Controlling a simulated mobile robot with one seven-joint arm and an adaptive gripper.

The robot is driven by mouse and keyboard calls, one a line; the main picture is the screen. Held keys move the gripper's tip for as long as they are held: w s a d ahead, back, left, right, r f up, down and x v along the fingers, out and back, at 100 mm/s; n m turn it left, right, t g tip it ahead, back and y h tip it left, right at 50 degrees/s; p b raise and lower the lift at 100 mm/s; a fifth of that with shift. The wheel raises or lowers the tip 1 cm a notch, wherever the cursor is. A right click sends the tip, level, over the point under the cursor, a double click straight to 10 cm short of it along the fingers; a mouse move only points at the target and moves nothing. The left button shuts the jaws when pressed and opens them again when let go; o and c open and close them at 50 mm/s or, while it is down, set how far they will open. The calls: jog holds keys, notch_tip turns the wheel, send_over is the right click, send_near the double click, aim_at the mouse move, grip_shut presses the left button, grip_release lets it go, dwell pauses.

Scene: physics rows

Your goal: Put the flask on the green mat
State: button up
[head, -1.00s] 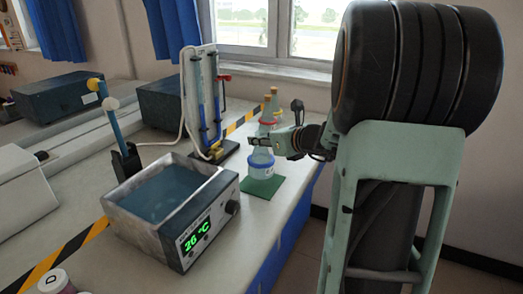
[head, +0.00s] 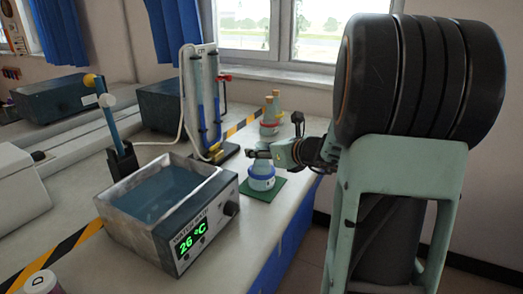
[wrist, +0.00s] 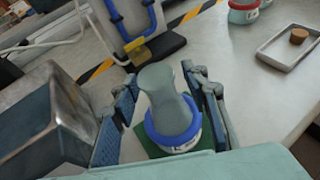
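The flask, a grey-green glass with a blue ring (head: 262,171), stands upright over the green mat (head: 277,191) and appears to rest on it. In the wrist view the flask (wrist: 164,92) is between the two fingers, with the mat (wrist: 142,134) showing beneath. My gripper (head: 261,152) is at the height of the flask's neck and hides part of it in the head view. In the wrist view my gripper (wrist: 165,105) has its fingers apart on either side of the flask, with small gaps visible. Contact under the flask's base is partly hidden.
A water bath (head: 168,205) reading 26 °C stands left of the mat. A glass apparatus with blue tubes (head: 203,105) is behind. Corked flasks (head: 271,115) stand farther back. A small tray (wrist: 272,52) holds a cork. The bench edge is close on the right.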

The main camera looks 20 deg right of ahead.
jog(key=shift+r, duration=0.2)
jog(key=p+v, duration=0.2)
jog(key=v, duration=1)
jog(key=shift+p, duration=0.4)
